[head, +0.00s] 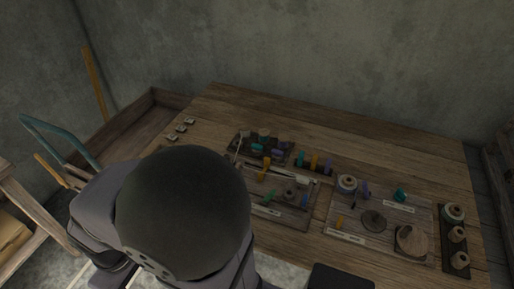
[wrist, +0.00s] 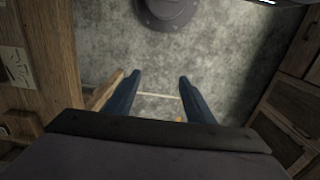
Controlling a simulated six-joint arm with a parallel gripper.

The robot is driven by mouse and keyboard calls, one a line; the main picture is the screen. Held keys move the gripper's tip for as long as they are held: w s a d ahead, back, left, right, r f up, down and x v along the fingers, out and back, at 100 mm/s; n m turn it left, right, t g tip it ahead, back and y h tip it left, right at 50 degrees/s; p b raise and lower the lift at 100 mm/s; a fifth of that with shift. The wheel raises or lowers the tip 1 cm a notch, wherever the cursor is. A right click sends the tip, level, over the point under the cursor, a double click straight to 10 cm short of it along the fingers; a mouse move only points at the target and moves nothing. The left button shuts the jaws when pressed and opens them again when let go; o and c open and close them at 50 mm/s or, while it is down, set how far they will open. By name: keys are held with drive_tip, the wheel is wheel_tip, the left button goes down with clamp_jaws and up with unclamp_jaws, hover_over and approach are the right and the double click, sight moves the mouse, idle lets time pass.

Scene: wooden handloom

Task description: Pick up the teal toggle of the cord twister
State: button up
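Several small teal pieces show on the wooden table in the head view. One teal piece (head: 400,195) stands on the right-hand board. Another teal piece (head: 257,148) lies in the dark tray at the back, with one more teal piece (head: 300,161) to its right. They are too small for me to tell which is the cord twister's toggle. My gripper (wrist: 157,82) is open and empty in the wrist view, its two dark blue fingers apart above the grey floor. No teal piece shows in the wrist view. My arm hides the table's near left part in the head view.
The wooden table (head: 350,145) has bare room along its back edge. The right-hand board (head: 385,253) carries spools and a round stone-like piece (head: 411,240). A dark strip (head: 447,263) with spools stands at the right edge. A teal-handled frame (head: 48,127) stands at left.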

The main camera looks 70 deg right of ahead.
drive_tip(key=shift+o, duration=0.4)
drive_tip(key=w+d+r+m, duration=0.2)
drive_tip(key=w+d+m, duration=0.3)
drive_tip(key=w+d, duration=0.8)
drive_tip(key=w+d+m+h, duration=0.1)
drive_tip(key=d+m, duration=0.4)
drive_tip(key=d, duration=1.2)
drive_tip(key=m+h+b, duration=0.1)
drive_tip(key=m+h, duration=0.1)
drive_tip(key=m, duration=0.6)
approach(257, 146)
drive_tip(key=shift+p+x, duration=1.4)
drive_tip(key=shift+x, duration=2.7)
drive_tip(key=shift+d, duration=0.1)
drive_tip(key=c, duration=1.1)
